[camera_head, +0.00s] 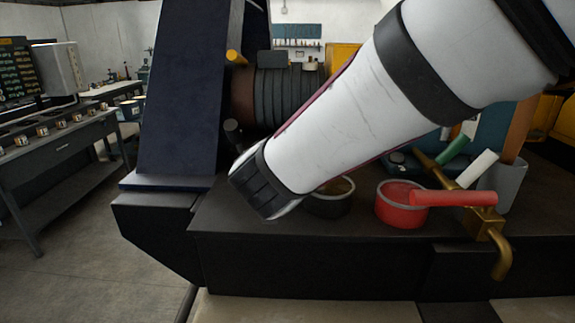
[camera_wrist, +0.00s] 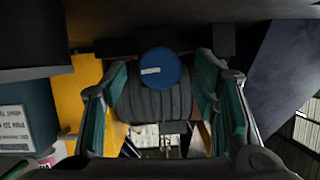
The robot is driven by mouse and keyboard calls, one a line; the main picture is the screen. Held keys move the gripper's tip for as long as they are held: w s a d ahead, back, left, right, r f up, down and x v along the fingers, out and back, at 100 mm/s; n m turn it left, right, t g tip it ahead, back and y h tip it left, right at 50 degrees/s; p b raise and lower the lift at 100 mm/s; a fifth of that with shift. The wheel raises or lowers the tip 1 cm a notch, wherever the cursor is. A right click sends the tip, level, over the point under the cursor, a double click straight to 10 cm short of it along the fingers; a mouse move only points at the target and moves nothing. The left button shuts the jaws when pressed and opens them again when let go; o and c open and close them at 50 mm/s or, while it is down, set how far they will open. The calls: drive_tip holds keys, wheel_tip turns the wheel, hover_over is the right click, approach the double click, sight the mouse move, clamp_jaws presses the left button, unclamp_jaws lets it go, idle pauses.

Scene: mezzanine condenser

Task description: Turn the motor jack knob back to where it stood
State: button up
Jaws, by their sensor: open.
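In the wrist view, a round blue knob (camera_wrist: 162,70) with a short white mark faces me. The mark lies nearly level in the picture, left of the knob's middle. A dark ribbed motor body (camera_wrist: 150,105) shows behind and below the knob; the motor also shows in the head view (camera_head: 285,96). My gripper (camera_wrist: 163,72) is open, with one teal-padded finger on each side of the knob. Gaps show between the fingers and the knob, so neither appears to touch it. In the head view my arm hides the gripper and the knob.
A tall dark blue slanted panel (camera_head: 187,90) rises left of the motor. Floor is clear at lower left.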

drive_tip(key=shift+x, duration=1.2)
drive_tip(key=c, duration=1.2)
drive_tip(key=shift+o, duration=0.2)
drive_tip(key=shift+y+b, duration=0.3)
drive_tip(key=shift+b, duration=0.2)
